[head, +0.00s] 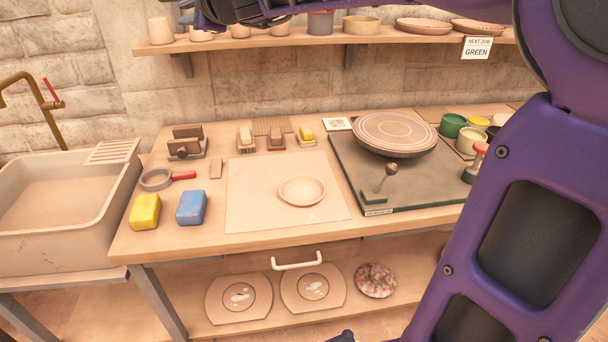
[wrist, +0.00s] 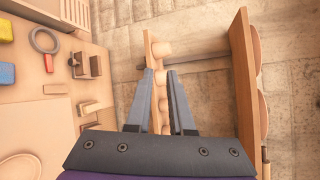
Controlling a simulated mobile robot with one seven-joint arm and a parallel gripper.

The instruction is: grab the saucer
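The saucer (head: 302,190), a small pale round dish, lies on a light square mat (head: 250,212) at the middle of the worktable. In the wrist view, part of a round pale dish, seemingly the saucer (wrist: 18,168), shows at the lower left edge. My gripper (wrist: 160,76) shows in the wrist view with its two grey fingers apart and nothing between them. It is well away from the saucer and faces the wall and shelf. The head view does not show the fingertips; my purple arm crosses its top and right side.
Yellow (head: 145,211) and blue (head: 191,208) blocks and a red-handled ring tool (head: 158,179) lie left of the mat. A round wheel (head: 394,133) on a dark board (head: 345,165) stands to the right. A wall shelf (head: 330,38) with pots hangs above. A sink (head: 60,205) is at left.

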